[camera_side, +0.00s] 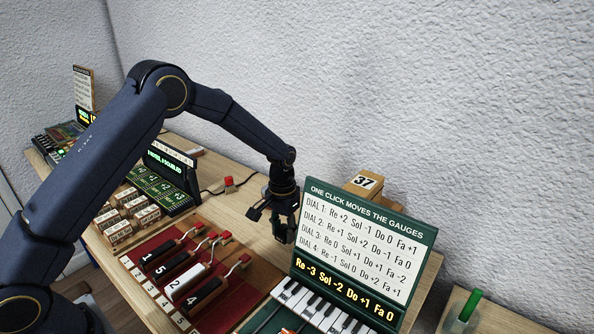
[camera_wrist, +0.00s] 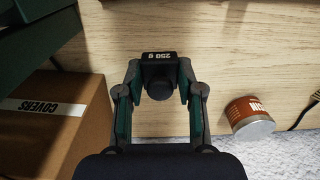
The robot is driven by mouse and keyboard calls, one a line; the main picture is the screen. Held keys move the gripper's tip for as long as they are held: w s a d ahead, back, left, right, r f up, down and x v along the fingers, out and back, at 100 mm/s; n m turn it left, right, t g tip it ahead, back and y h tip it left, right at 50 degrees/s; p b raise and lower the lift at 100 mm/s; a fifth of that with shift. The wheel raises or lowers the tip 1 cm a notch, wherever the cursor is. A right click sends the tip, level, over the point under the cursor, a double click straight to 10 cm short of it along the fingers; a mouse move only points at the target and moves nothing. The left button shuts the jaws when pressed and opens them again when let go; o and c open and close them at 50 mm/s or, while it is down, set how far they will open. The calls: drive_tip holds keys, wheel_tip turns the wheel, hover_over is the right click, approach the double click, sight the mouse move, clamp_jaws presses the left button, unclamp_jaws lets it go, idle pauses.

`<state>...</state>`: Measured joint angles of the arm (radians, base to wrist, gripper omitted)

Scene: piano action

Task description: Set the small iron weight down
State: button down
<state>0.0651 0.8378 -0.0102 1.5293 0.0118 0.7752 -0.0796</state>
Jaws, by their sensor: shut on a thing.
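The small iron weight is a dark, rounded piece with a knob and a white "250 g" label; it shows in the wrist view (camera_wrist: 161,70) between my fingers. In the side view the weight (camera_side: 284,232) hangs below my gripper (camera_side: 284,213), left of the green gauge board. My gripper, seen in the wrist view (camera_wrist: 160,82), is shut on the weight, one finger on each side. The weight is close over the wooden bench (camera_wrist: 220,45); I cannot tell if its base touches.
A cardboard box labelled "COVERS" (camera_wrist: 55,120) stands left of my gripper in the wrist view, and an orange-brown tin (camera_wrist: 249,116) lies right. The green gauge board (camera_side: 360,250) stands close by. Hammers on a red base (camera_side: 185,270) are nearer. Bare wood surrounds the weight.

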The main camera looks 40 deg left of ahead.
sight(287, 249)
drive_tip(key=shift+w+f, duration=0.4)
drive_tip(key=shift+f, duration=0.05)
drive_tip(key=shift+w+f, duration=0.15)
drive_tip(key=shift+f, duration=1.5)
drive_tip(key=shift+f, duration=0.1)
drive_tip(key=c, duration=0.7)
unclamp_jaws()
